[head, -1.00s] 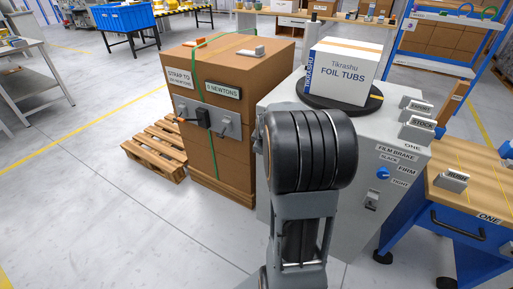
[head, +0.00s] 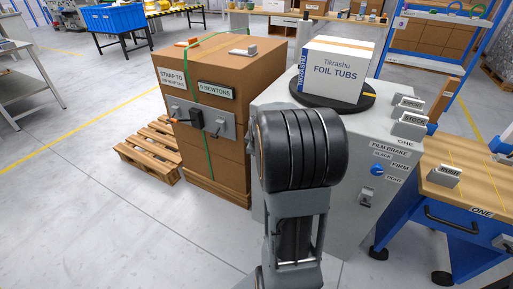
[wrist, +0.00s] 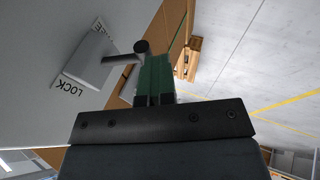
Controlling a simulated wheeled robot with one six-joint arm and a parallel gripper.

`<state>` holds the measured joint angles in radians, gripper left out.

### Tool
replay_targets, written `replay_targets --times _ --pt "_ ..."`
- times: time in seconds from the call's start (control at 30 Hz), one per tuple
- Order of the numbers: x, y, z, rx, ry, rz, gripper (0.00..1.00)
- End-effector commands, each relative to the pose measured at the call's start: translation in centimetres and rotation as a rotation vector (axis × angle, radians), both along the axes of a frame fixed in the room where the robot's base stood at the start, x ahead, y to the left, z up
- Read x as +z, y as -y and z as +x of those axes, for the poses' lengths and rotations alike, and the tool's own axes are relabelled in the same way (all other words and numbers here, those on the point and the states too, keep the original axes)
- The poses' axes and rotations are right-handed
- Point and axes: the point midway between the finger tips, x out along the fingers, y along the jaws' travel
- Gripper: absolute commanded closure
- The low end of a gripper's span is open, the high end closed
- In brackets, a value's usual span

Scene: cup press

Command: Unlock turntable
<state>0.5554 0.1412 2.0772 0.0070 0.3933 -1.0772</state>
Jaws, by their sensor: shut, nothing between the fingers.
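The turntable (head: 300,96) is a dark round disc on top of a grey cabinet (head: 342,215) in the head view. A white Foil Tubs box stands on it. In the wrist view, a lever with a dark round knob (wrist: 141,46) sticks out from a grey block on the panel, beside a label reading LOCK (wrist: 68,88). My gripper (wrist: 156,60) has green fingers, shut and empty. Its tips appear close to the knob; I cannot tell whether they touch. In the head view my arm hides the gripper and the lever.
A tall strapped brown carton (head: 219,150) stands left of the cabinet, by a wooden pallet (head: 150,150). The film brake dial (head: 377,169) is on the cabinet front. A blue workbench (head: 455,205) stands at the right. The floor at front left is clear.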

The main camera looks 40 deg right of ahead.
Motion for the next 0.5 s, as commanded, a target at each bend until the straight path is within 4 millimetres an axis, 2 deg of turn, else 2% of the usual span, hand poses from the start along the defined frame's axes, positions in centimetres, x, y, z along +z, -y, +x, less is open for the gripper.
replay_targets --times 0.27,0.5 --pt "4.0 -2.2 -0.7 -0.001 0.004 -0.002 1.00" --pt "6.8 -4.8 -3.5 0.000 0.003 -0.002 1.00"
